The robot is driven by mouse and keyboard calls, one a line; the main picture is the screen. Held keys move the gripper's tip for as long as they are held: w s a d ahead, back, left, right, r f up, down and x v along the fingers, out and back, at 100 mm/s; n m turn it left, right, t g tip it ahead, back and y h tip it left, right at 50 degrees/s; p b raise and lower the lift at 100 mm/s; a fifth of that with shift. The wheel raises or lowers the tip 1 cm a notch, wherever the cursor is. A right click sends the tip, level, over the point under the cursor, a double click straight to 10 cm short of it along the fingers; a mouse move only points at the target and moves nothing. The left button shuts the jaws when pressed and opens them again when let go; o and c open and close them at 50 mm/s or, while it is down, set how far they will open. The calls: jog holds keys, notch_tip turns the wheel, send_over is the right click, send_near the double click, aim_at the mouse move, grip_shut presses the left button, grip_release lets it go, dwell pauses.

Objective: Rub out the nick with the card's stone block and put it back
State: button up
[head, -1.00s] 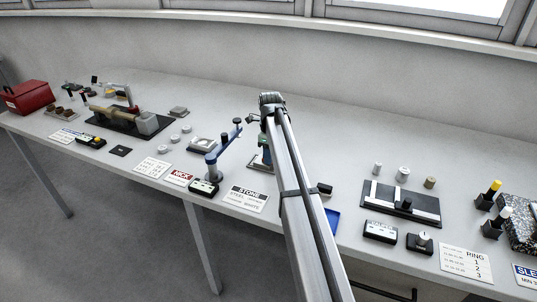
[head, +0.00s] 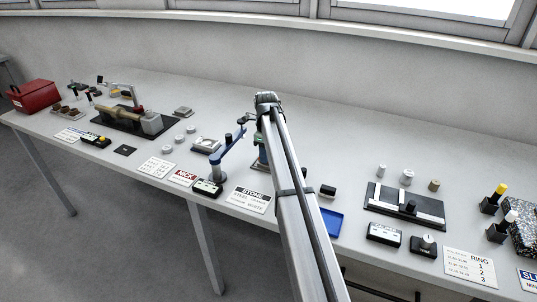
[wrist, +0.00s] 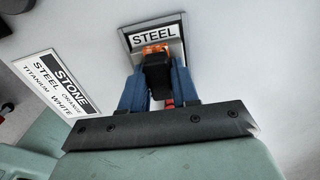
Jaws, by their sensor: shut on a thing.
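My gripper (wrist: 160,88) has blue fingers closed on a block with a black grip and orange stone (wrist: 156,50). The orange part is right by a framed plate marked STEEL (wrist: 154,38); I cannot tell if they touch. The stone card (wrist: 56,84) lies left of the fingers and reads steel orange, titanium white; it also shows in the head view (head: 251,200). A dark screwed bar (wrist: 160,127) and teal body fill the lower wrist view. The nick itself cannot be made out. In the head view my arm mostly hides the gripper and block.
A red NICK card (head: 183,178) and a blue jointed stand (head: 226,158) are left of the stone card. An empty blue tray (head: 332,224) and a small black block (head: 328,191) lie right of my arm. The table behind is clear.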

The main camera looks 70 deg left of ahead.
jog(key=shift+s+a, duration=0.5)
jog(key=shift+w+d, duration=0.1)
jog(key=shift+d, duration=0.05)
jog(key=shift+w+d, duration=0.65)
jog(key=shift+w, duration=0.1)
jog(key=shift+w+d, duration=0.1)
jog(key=shift+d, duration=0.05)
jog(key=shift+w+d, duration=0.6)
jog(key=shift+d, duration=0.05)
jog(key=shift+r, duration=0.1)
notch_tip(320, 180, up, 7)
dwell(0.9)
